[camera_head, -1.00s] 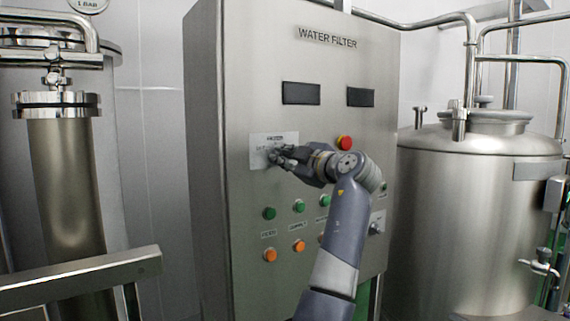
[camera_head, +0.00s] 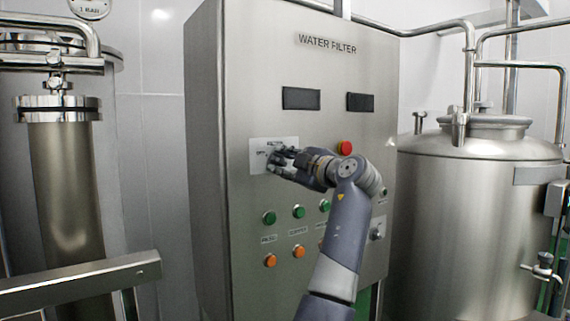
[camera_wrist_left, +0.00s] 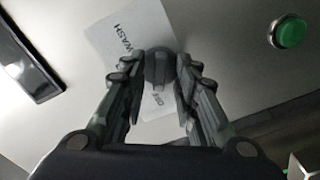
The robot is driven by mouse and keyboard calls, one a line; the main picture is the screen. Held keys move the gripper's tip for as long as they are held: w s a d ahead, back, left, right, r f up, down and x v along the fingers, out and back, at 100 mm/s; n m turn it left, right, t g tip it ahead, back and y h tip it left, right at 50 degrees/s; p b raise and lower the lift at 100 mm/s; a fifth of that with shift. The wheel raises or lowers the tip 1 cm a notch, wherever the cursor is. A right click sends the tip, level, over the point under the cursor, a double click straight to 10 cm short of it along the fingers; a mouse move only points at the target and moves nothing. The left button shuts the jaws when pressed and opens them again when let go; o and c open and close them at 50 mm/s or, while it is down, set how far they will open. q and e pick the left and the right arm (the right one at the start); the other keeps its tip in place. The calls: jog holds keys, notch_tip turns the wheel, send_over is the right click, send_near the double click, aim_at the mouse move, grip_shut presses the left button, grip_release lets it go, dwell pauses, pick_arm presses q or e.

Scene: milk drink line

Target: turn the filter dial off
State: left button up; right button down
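The filter dial (camera_wrist_left: 160,68) is a dark round knob on a white label plate (camera_head: 259,151) on the water filter cabinet. In the left wrist view the plate reads "WASH" on one side, with another word partly hidden by a finger. My left gripper (camera_head: 274,160) is at the plate and covers the dial in the head view. In the left wrist view its two fingers (camera_wrist_left: 161,75) stand on either side of the dial and appear closed against it. The dial's exact pointing direction is hard to tell. My right gripper is not in view.
The steel cabinet (camera_head: 225,60) carries two dark displays (camera_head: 301,98), a red button (camera_head: 344,148) and rows of green (camera_head: 270,217) and orange (camera_head: 270,260) buttons below the hand. A steel tank (camera_head: 470,220) stands at right. A metal rail (camera_head: 80,285) crosses the lower left.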

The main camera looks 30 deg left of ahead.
pick_arm(q)
jog(key=v, duration=1.2)
dwell(0.4)
